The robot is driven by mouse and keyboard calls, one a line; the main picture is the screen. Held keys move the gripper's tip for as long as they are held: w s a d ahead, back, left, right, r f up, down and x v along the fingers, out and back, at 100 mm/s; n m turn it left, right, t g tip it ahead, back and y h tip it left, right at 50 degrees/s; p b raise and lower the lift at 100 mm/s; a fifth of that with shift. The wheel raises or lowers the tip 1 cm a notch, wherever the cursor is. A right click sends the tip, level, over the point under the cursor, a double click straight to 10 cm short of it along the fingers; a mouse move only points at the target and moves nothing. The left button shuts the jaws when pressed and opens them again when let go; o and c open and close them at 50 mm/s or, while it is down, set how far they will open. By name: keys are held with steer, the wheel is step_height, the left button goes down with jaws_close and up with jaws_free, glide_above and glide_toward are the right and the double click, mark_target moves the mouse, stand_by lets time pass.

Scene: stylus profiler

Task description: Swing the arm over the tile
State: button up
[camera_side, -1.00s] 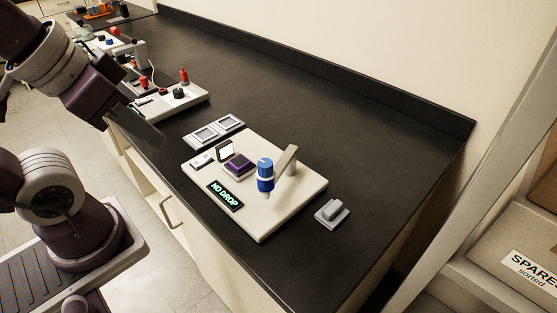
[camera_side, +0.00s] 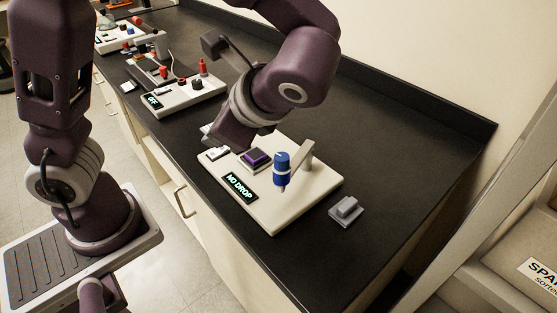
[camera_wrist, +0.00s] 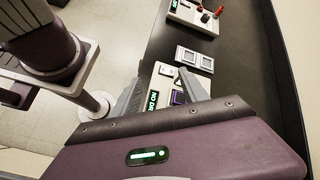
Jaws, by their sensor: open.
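The profiler is a cream base plate (camera_side: 262,217) on the black bench, with a "NO DROP" display (camera_side: 239,187). The dark purple tile (camera_side: 256,158) sits on the plate. A beige arm (camera_side: 301,155) carries a blue stylus head (camera_side: 281,170), which hangs to the right of the tile, not over it. My gripper is above the plate's far-left end, near the tile and apart from the stylus arm. In the wrist view my gripper (camera_wrist: 162,88) has its two fingers spread and empty, with the tile (camera_wrist: 179,97) partly showing between them. The stylus head is hidden there.
A grey block on a small plate (camera_side: 346,210) lies right of the profiler. Another cream instrument (camera_side: 183,98) with red knobs stands farther back. The bench's right side is clear; a raised ledge runs along the wall.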

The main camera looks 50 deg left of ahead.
mark_target(285, 180)
steer(key=w+d+f+m+t+y, duration=0.1)
steer(key=d+f+m+t, duration=0.1)
steer(key=d, duration=0.1)
steer(key=w+d+f+m+t+y, duration=0.2)
steer(key=d+m, duration=0.1)
steer(key=w+d+f+m+t+y, duration=0.1)
steer(key=d+f+m+t+y, duration=0.1)
steer(key=d, duration=0.2)
steer(key=shift+w+f+m, duration=0.3)
steer(key=shift+w+f, duration=0.05)
steer(key=shift+w, duration=0.05)
steer(key=f+m, duration=0.1)
steer(key=d+f+m+t+y, duration=0.1)
steer(key=f+m, duration=0.1)
steer(key=shift+f+m+y, duration=0.3)
steer(key=shift+f+m, duration=0.05)
steer(key=shift+m, duration=0.05)
steer(key=x, duration=0.7)
jaws_close()
